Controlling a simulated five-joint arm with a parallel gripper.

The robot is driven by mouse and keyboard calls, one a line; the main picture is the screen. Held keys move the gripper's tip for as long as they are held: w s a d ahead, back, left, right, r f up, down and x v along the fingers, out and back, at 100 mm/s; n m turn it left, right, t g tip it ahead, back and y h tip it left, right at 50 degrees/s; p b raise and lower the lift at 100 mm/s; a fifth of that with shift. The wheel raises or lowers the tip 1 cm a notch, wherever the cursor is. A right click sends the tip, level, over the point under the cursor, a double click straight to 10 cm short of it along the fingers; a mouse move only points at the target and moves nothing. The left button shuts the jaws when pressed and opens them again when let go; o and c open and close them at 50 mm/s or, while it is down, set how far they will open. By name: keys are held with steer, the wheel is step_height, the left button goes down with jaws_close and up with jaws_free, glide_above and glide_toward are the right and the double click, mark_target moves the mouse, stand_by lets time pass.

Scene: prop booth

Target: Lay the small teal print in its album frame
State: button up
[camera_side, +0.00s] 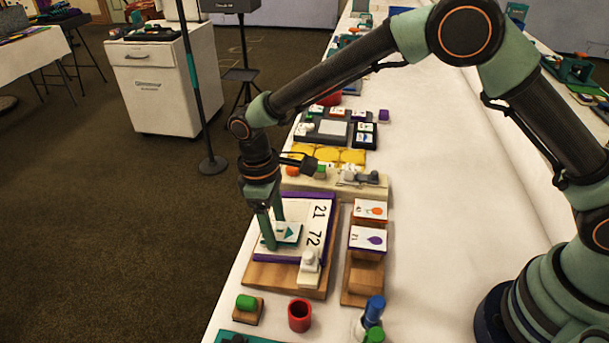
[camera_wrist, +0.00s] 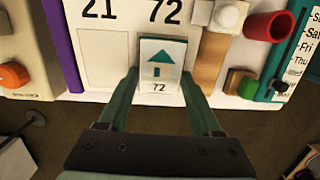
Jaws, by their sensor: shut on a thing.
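My gripper (camera_wrist: 158,92) is shut on the small teal print (camera_wrist: 158,62), a white card with a teal arrow-like shape and the number 72. One finger is at each side of the card. The print (camera_side: 287,233) also shows between the fingers in the side view. It is over the white album page (camera_side: 316,243), which has purple edges and the numbers 21 and 72. In the wrist view the print is below the page's 72 and hides what is under it. The outlined frame (camera_wrist: 106,58) under 21 is empty. I cannot tell whether the print touches the page.
A white knob (camera_side: 309,262) stands at the album's near right corner. A wooden rack with an orange print (camera_side: 370,210) and a purple print (camera_side: 368,240) is to the right. A red cup (camera_side: 299,315) and a green cylinder (camera_side: 246,302) stand in front.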

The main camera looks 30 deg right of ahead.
steer(key=shift+f, duration=0.1)
steer(key=o, duration=1.2)
steer(key=shift+o, duration=0.9)
steer(key=shift+d, duration=0.1)
step_height(320, 180, up, 12)
steer(key=w+a, duration=0.1)
steer(key=shift+w, duration=0.2)
steer(key=shift+r, duration=0.2)
